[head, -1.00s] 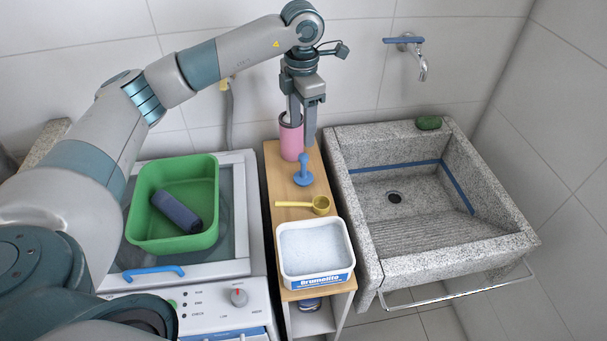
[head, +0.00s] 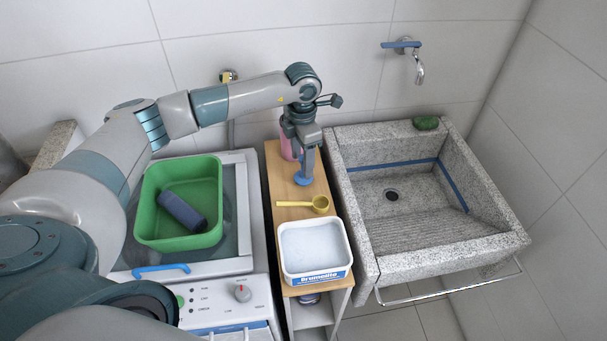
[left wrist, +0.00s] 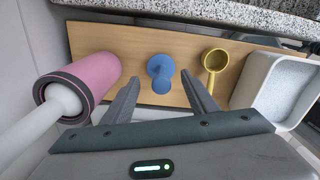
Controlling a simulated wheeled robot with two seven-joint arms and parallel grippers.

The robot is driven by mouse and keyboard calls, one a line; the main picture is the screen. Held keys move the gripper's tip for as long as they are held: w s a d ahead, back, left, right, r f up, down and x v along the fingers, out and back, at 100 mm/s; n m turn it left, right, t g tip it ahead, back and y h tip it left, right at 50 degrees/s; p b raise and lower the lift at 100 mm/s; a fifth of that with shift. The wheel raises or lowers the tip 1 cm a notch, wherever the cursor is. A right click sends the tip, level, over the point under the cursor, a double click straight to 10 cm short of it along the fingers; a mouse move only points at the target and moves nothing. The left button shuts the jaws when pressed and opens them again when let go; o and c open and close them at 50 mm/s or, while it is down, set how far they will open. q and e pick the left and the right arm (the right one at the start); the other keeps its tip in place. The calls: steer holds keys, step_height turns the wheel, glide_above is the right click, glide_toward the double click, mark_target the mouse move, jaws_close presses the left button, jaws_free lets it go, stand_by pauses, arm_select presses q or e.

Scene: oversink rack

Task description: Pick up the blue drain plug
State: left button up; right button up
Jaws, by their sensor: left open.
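The blue drain plug (left wrist: 160,72) stands upright on the narrow wooden shelf top (left wrist: 138,48), with its knob handle up. In the left wrist view it shows between and beyond the two fingers of my left gripper (left wrist: 161,92), which is open and empty. In the head view the gripper (head: 304,170) is over the plug, and only the plug's blue base (head: 303,181) shows below the fingers. I cannot tell whether the fingers reach down around the handle. My right gripper is not in view.
A pink holder (left wrist: 82,84) stands close on one side of the plug. A yellow scoop (left wrist: 214,62) lies on the other side, then a white powder tub (head: 314,247). The stone sink (head: 425,200) is to the right; a green basin (head: 180,203) is to the left.

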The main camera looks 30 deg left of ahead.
arm_select(q)
steer(key=shift+d+f+p, duration=0.2)
steer(key=shift+f+p, duration=0.75)
steer(key=shift+p, duration=0.2)
step_height(320, 180, down, 2)
steer(key=shift+f+p, duration=0.1)
steer(key=shift+p, duration=0.4)
steer(key=shift+f, duration=0.55)
steer(key=c, duration=1)
steer(key=shift+r, duration=0.15)
